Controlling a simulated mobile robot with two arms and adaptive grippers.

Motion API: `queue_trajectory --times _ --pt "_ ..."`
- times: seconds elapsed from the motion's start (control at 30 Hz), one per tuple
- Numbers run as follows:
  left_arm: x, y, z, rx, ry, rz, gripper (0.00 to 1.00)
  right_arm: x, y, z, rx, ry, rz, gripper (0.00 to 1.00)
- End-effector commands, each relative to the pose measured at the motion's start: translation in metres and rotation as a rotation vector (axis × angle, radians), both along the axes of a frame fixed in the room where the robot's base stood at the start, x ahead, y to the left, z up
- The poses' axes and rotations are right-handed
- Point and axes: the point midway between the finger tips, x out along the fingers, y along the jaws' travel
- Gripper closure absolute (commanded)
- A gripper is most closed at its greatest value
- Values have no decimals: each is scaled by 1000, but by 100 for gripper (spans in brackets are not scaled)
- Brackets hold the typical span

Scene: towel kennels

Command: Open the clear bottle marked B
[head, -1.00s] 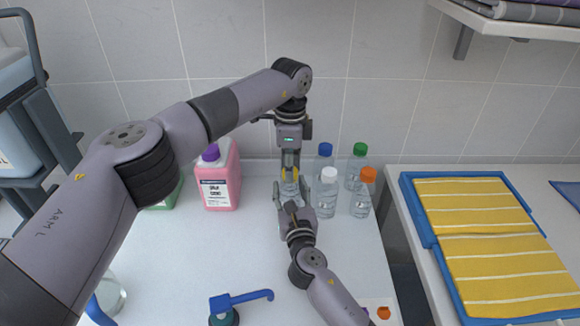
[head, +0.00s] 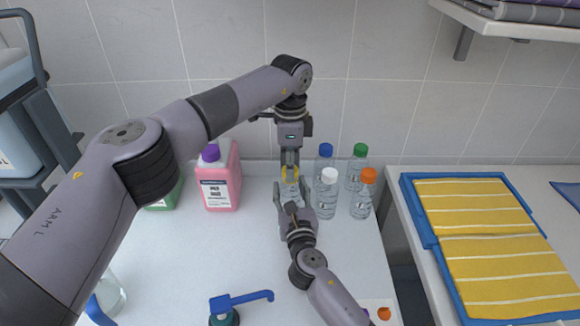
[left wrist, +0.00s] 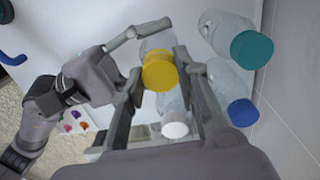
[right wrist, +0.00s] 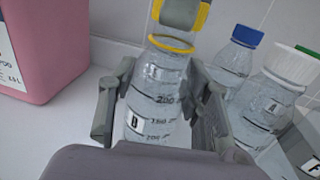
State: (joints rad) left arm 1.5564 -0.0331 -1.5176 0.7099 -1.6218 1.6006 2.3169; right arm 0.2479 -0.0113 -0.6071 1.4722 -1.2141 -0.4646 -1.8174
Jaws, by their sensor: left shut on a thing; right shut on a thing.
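The clear bottle marked B (right wrist: 158,95) stands upright between the fingers of my right gripper (right wrist: 160,112), which is shut on its body. A yellow ring shows around its neck. Its yellow cap (left wrist: 160,72) is in my left gripper (head: 290,170), which is shut on it from above. In the right wrist view the cap (right wrist: 203,15) is partly hidden by a left finger and sits above the bottle mouth, with a small gap between. In the head view bottle B (head: 291,189) is mostly hidden by the grippers.
Close to the right stand clear bottles with white (head: 328,176), blue (head: 325,150), orange (head: 368,175) and green (head: 360,150) caps. A pink jug (head: 220,185) stands left. A blue tap-like handle (head: 240,299) is in front. A blue tray (head: 428,222) with yellow towels lies right.

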Motion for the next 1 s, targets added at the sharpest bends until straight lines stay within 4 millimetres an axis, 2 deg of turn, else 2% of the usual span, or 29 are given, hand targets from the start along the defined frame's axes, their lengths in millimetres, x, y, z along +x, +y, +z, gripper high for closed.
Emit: queue_trajectory --times 0.33,0.77,1.0 --pt "0 0 13 0 -2 1 100 0 -1 -1 0 2 -1 100" --pt "0 0 16 0 -1 0 100 0 0 -1 0 2 -1 100" --pt "1 0 41 0 -4 0 100 0 0 -1 0 2 0 100"
